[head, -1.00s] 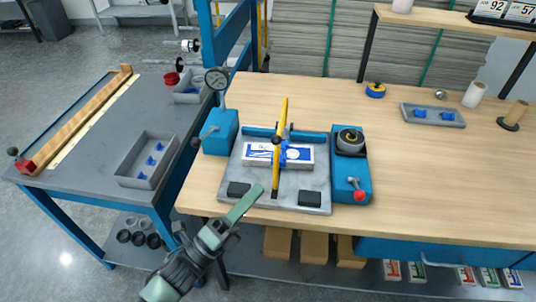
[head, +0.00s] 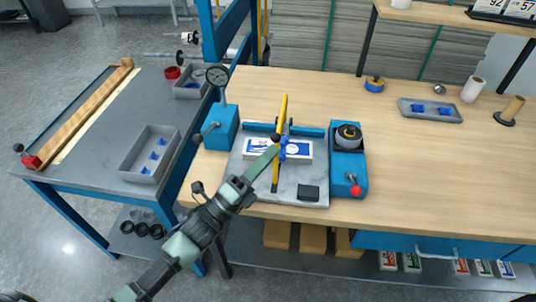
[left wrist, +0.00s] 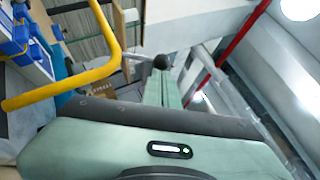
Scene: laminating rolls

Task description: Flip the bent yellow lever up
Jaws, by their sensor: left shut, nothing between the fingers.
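The bent yellow lever (head: 282,112) stands over the grey fixture plate (head: 240,178) on the wooden bench; its yellow part rises towards the back, and a yellow strip lies lower on the plate. In the left wrist view the lever (left wrist: 114,38) is a thick curved bar left of the fingers. My left gripper (head: 271,153) is shut and empty. Its green fingers reach over the plate from the front left, close to the left side of the lever; I cannot tell whether they touch it. My right gripper is not in view.
A white-and-blue box (head: 258,147) lies on the plate under the lever. A grey side table (head: 92,160) holds trays. The bench's right half is mostly clear.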

